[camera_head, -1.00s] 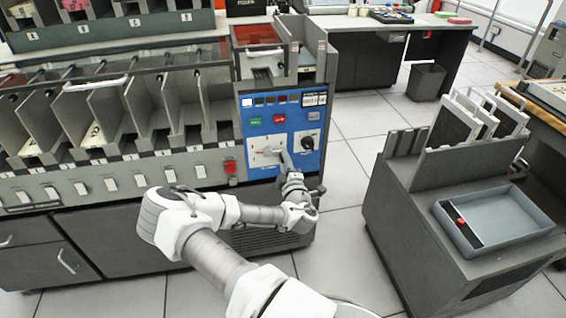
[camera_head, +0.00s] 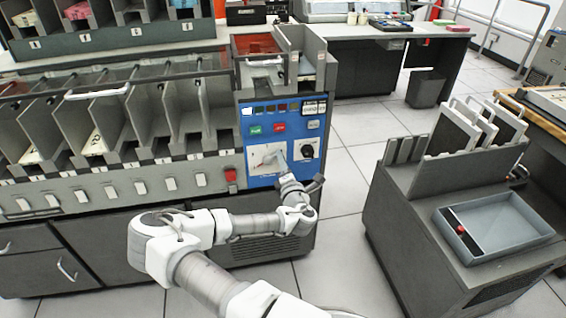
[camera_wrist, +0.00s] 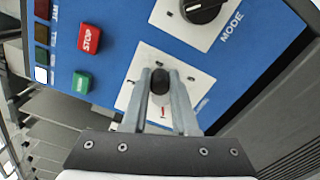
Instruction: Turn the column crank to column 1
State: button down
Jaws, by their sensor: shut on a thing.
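The column crank is on a white square plate (camera_head: 255,157) low on the machine's blue control panel. In the wrist view the crank's black knob (camera_wrist: 160,81) stands between my two fingers, in front of the white plate (camera_wrist: 205,88). My gripper (camera_wrist: 161,78) is shut on this knob, with a finger on each side. A short red mark shows on the plate below the knob. In the head view my gripper (camera_head: 268,159) reaches the plate from the lower right and covers part of it. I cannot read the column the crank points to.
A black MODE knob (camera_wrist: 200,8) sits beside the crank plate. The red STOP button (camera_wrist: 89,39) and a green button (camera_wrist: 82,82) are close by. A grey cart (camera_head: 400,215) with a tray stands at the right. Open floor lies between machine and cart.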

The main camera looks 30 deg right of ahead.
jog(key=shift+r, duration=0.15)
jog(key=c, duration=0.7)
grip_release()
jog(key=p+v, duration=0.2)
jog(key=v, duration=1.5)
jog(key=shift+s+p, duration=0.2)
jog(key=shift+p, duration=0.1)
